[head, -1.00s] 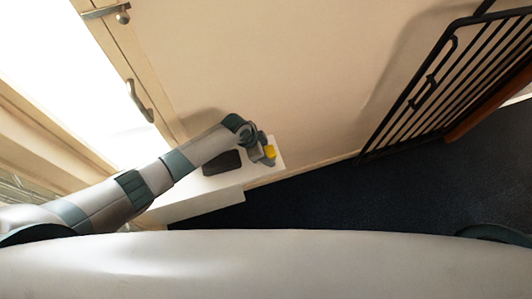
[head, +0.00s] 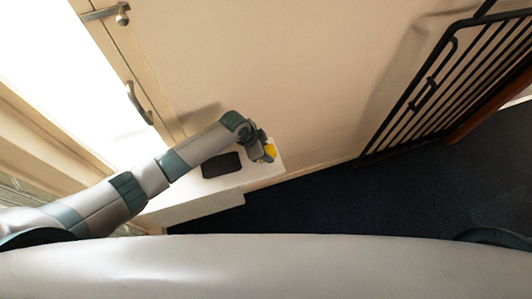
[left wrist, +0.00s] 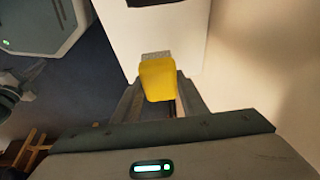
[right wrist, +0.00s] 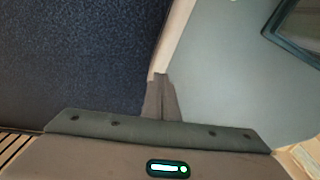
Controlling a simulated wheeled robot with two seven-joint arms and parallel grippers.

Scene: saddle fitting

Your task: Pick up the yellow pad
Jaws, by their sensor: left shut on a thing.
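The yellow pad (head: 270,150) is at the end of my left arm, above the right end of a white ledge. In the left wrist view the pad (left wrist: 158,80) sits between the fingers, with a grey part (left wrist: 155,56) at its far end. My left gripper (left wrist: 157,95) is shut on the pad. Whether the pad touches the ledge is hard to tell. My right gripper (right wrist: 160,92) shows only in the right wrist view, with its fingers together and nothing between them.
The white ledge (head: 190,207) runs along the beige wall (head: 290,80) and carries a dark flat object (head: 221,165). A black barred gate (head: 440,85) stands at right. The dark blue floor (head: 350,205) is clear. A door with handles (head: 138,101) is at upper left.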

